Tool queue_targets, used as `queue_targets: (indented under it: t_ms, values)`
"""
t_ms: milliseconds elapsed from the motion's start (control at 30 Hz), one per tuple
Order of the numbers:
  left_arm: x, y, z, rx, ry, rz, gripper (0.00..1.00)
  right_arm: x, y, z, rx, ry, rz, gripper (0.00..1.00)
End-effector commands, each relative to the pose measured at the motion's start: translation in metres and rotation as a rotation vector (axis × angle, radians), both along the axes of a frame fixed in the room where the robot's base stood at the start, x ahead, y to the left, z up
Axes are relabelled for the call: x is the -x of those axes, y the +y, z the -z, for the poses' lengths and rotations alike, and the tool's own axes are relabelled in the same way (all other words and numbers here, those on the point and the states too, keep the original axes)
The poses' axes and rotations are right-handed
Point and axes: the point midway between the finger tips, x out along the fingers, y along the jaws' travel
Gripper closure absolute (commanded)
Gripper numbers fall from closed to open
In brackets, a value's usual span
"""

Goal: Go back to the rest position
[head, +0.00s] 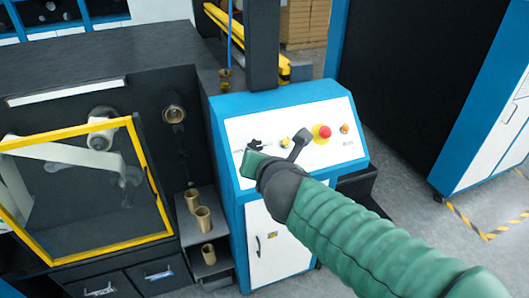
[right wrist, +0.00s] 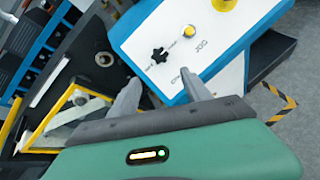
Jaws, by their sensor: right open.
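My right gripper (head: 275,148) reaches in from the lower right on a green sleeved arm and hangs in front of the white control panel. In the right wrist view its two grey fingers (right wrist: 165,95) are spread apart with nothing between them. The panel (head: 340,150) carries a red emergency button on a yellow base (head: 322,133), a yellow button (head: 285,142), an orange button (head: 345,128) and a black selector knob (head: 255,144). The knob also shows in the right wrist view (right wrist: 158,55). I cannot tell any contact with the panel. My left gripper is not in view.
A yellow-framed machine door (head: 150,190) stands at the left. Several brass-coloured cylinders (head: 204,220) stand on small shelves beside the blue console (head: 230,170). A blue and white cabinet (head: 490,140) is at the right. Grey floor (head: 410,190) lies open between console and cabinet.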

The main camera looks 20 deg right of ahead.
Motion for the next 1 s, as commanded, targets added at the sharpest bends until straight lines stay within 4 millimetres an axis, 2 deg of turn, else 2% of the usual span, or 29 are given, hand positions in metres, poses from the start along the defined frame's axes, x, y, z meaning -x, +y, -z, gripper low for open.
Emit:
queue_targets:
  t_ms: [100,200,567,667,767,833,933,1000]
  values:
    - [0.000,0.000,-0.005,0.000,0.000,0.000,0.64,0.013,0.002,-0.008,0.001,0.000,0.000,0.43]
    - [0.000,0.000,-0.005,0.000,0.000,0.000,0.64,0.016,0.003,-0.008,0.000,0.001,0.000,0.43]
    - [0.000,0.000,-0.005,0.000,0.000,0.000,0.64,0.016,0.002,-0.008,0.001,0.001,-0.001,0.43]
    - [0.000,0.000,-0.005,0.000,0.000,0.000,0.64,0.014,0.000,-0.004,0.080,0.008,-0.044,0.43]
    - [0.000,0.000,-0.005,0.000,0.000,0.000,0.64,0.006,-0.002,0.011,0.366,0.033,-0.217,0.43]
    - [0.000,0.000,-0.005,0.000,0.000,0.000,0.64,0.003,0.000,0.033,0.675,0.070,-0.430,0.43]
    - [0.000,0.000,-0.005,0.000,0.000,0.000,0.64,0.009,0.009,0.080,1.150,0.136,-0.825,0.43]
    - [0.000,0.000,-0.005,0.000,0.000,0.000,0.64,0.024,0.015,0.120,1.455,0.170,-1.142,0.43]
